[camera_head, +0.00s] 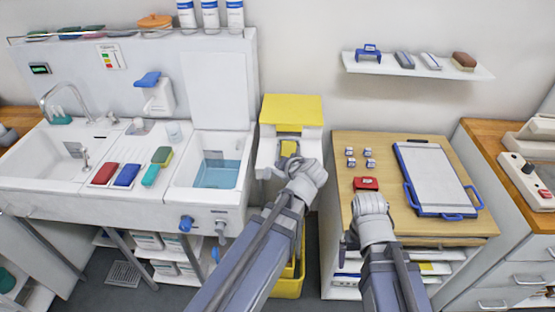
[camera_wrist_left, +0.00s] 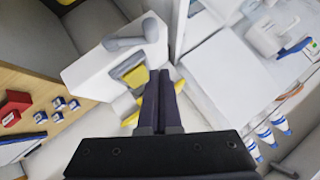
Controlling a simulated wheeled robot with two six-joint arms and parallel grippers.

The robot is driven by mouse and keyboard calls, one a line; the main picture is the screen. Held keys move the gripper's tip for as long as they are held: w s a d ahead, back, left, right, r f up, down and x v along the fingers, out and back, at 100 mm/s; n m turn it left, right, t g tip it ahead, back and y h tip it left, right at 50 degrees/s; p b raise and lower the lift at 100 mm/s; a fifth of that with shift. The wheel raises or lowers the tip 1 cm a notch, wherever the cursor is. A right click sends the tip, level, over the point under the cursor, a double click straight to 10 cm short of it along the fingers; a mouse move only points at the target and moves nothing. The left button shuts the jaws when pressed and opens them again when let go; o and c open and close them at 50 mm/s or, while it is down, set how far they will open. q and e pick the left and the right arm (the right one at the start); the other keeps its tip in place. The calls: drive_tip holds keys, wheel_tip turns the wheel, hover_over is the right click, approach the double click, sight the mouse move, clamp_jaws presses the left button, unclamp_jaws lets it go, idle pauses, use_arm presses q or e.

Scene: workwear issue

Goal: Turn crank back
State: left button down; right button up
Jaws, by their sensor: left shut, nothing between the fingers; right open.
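A white box-shaped unit (camera_head: 268,150) with a raised yellow panel (camera_head: 292,108) stands between the sink and the wooden-topped cabinet. In the left wrist view, a grey crank-like handle (camera_wrist_left: 130,42) sticks out from this white unit (camera_wrist_left: 95,75), beside a yellow part (camera_wrist_left: 135,76) in its opening. My left gripper (camera_head: 291,162) is in front of the unit; its dark fingers (camera_wrist_left: 162,75) are shut and empty, near the handle but apart from it in the picture. The head view hides the handle behind my left wrist. My right gripper (camera_head: 369,200) is open over the cabinet's front, near a red box (camera_head: 366,183).
The wooden cabinet top (camera_head: 385,150) bears several small boxes and a blue-framed clipboard (camera_head: 435,175). A sink (camera_head: 50,160) and a water basin (camera_head: 217,172) lie left. A yellow bin (camera_head: 288,288) stands below my left arm. A wall shelf (camera_head: 415,68) is at the back right.

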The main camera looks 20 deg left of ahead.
use_arm(q)
drive_tip(key=p+v, duration=0.2)
drive_tip(key=v, duration=0.3)
drive_tip(key=shift+s+a+r, duration=0.1)
drive_tip(key=shift+s+r, duration=0.05)
drive_tip(key=shift+s, duration=0.05)
drive_tip(key=s+d+f+m+g+h, duration=0.2)
drive_tip(key=s+d+f+g+h, duration=0.1)
drive_tip(key=s+d, duration=0.4)
drive_tip(key=s+d+f+m+g+h, duration=0.2)
drive_tip(key=s+d+f+g+h, duration=0.1)
drive_tip(key=s+d+f+g, duration=0.2)
drive_tip(key=s+d+f, duration=0.1)
drive_tip(key=s+d, duration=0.1)
drive_tip(key=s, duration=0.1)
drive_tip(key=shift+s, duration=0.4)
